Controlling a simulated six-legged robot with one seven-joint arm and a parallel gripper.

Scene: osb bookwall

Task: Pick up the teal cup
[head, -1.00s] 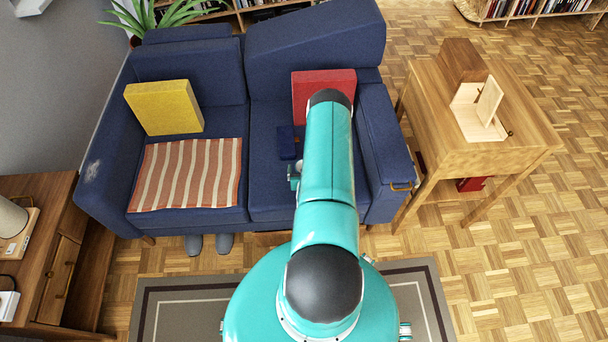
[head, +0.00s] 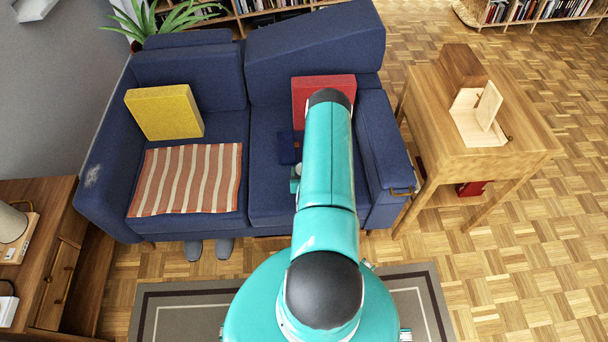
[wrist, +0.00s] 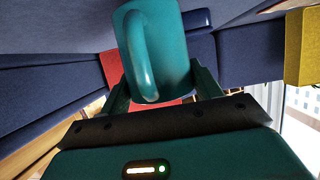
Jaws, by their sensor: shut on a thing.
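The teal cup (wrist: 172,50) fills the upper middle of the wrist view, with its curved handle facing the camera. My gripper (wrist: 163,85) is shut on the cup, one finger on each side of it. In the head view my own arm covers the cup and most of the gripper, so I cannot tell there how high the cup is above the seat.
A blue sofa (head: 272,197) holds a yellow cushion (head: 164,111), a red cushion (head: 313,94), a striped cloth (head: 187,179) and a dark blue item (head: 288,147). A wooden table (head: 436,108) with an open box (head: 478,123) stands right. Parquet floor is clear at far right.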

